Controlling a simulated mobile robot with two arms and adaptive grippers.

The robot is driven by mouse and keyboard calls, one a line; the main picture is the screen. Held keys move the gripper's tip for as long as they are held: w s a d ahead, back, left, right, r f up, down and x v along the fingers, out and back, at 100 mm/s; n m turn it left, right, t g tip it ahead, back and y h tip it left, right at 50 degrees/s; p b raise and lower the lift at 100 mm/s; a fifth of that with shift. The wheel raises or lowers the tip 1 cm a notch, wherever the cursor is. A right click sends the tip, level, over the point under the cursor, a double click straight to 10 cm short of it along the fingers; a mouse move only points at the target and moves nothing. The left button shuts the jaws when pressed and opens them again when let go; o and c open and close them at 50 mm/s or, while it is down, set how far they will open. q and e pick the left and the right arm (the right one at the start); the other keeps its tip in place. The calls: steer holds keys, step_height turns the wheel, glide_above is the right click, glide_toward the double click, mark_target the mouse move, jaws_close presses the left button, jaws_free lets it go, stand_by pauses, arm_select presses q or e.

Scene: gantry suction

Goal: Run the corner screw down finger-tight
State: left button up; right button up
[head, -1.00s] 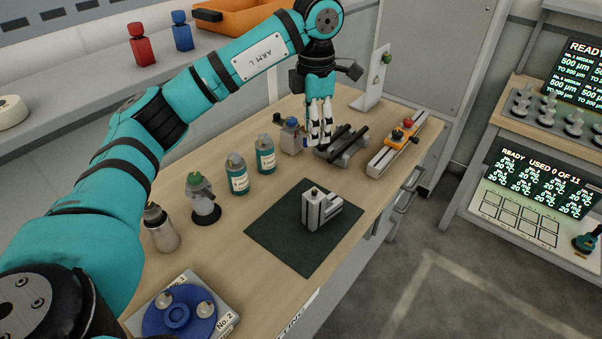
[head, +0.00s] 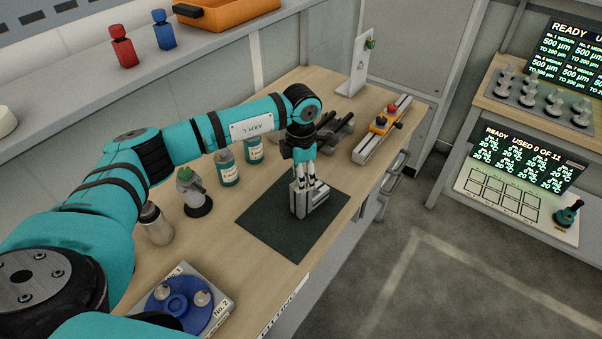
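A grey metal bracket (head: 317,200) with an upright post and a lower block stands on the dark green mat (head: 262,222). My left gripper (head: 307,183) points down at the top of the post, with its pale fingers right at or just over it. The corner screw cannot be made out now; the fingers cover the top of the post. The gap between the fingertips is too small to judge, so I cannot tell whether they grip anything. My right gripper is not in view.
Labelled bottles (head: 227,168) and a green-topped dispenser (head: 192,190) stand left of the mat. A grey rail with orange and red parts (head: 381,125) lies at the back right. A blue round holder (head: 180,305) is at the front left. The mat's front is clear.

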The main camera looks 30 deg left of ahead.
arm_select(q)
steer(key=shift+f, duration=0.15)
steer(key=shift+c, duration=0.3)
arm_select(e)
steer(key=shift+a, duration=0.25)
arm_select(q)
jaws_close()
steer(key=shift+f+b, duration=0.15)
steer(key=shift+b, duration=0.3)
steer(key=shift+m+b, duration=0.4)
steer(key=shift+m, duration=0.1)
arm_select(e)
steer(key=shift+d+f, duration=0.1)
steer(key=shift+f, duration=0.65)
arm_select(q)
steer(key=shift+o, duration=0.3)
jaws_free()
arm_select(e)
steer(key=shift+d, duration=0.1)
